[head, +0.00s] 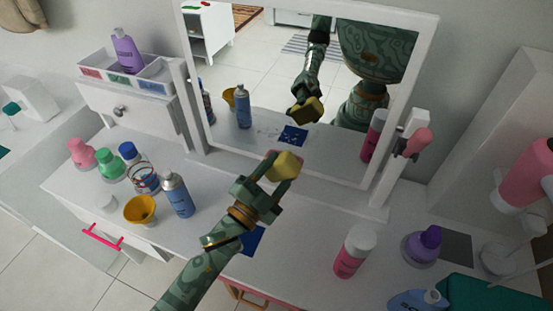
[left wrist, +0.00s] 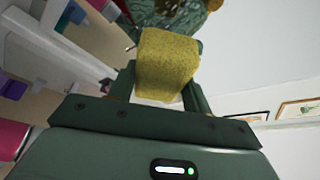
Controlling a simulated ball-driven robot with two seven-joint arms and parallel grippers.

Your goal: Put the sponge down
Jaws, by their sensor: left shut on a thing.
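The yellow sponge (head: 286,166) is held between the fingers of my left gripper (head: 272,182), in front of the mirror and above the white dresser top. In the left wrist view the sponge (left wrist: 167,62) fills the space between the two green fingers of the gripper (left wrist: 157,95). A dark blue cloth or mat (head: 252,240) lies on the dresser top, partly hidden behind my left arm. My right gripper is not seen directly in these views.
The mirror (head: 290,60) stands at the back of the dresser (head: 310,235). A blue spray can (head: 177,194), yellow cup (head: 140,209) and several bottles stand to the left. Bare top lies between.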

